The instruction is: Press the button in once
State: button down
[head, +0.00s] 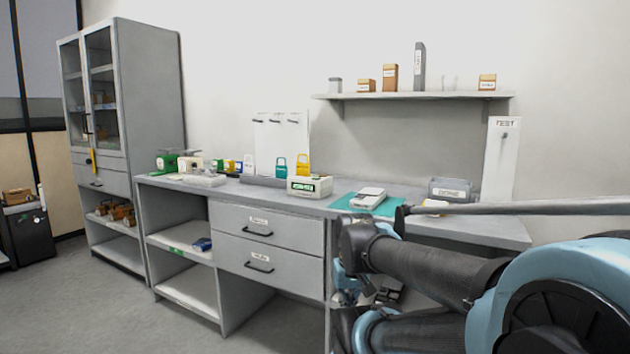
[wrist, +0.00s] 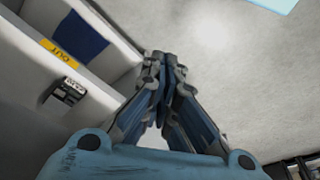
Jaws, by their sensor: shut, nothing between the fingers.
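A white upright panel marked TEST (head: 501,165) stands at the right end of the bench in the head view. A small grey round piece (head: 505,135) sits below its lettering; it may be the button, but it is too small to be sure. My gripper (wrist: 164,72) is shut and empty in the wrist view, its fingertips together. In the head view my gripper is mostly hidden behind my arm, low in front of the bench and well apart from the panel. The panel is not recognisable in the wrist view.
The grey bench (head: 420,191) holds a scale (head: 368,198) on a green mat, a grey bin (head: 450,189) and a white-green device (head: 310,187). A shelf (head: 415,96) hangs above. A tall cabinet (head: 150,95) stands left. Floor (head: 110,310) before the bench is clear.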

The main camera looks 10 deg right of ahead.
jog(key=shift+w+a, duration=0.1)
jog(key=w+r+m+t, duration=0.3)
jog(key=w+r+m, duration=0.1)
jog(key=w+r, duration=1.85)
jog(key=w+r+m+t, duration=0.1)
jog(key=w+r, duration=0.3)
jog(key=w, duration=0.7)
jog(key=w+r+m+t, duration=0.1)
jog(key=w+r, duration=0.4)
jog(key=w, duration=0.6)
jog(key=w+r+m+t, duration=0.2)
jog(key=w+r, duration=0.3)
jog(key=w, duration=0.6)
jog(key=shift+d+m, duration=0.35)
jog(key=shift+m, duration=0.25)
jog(key=shift+f, duration=4.35)
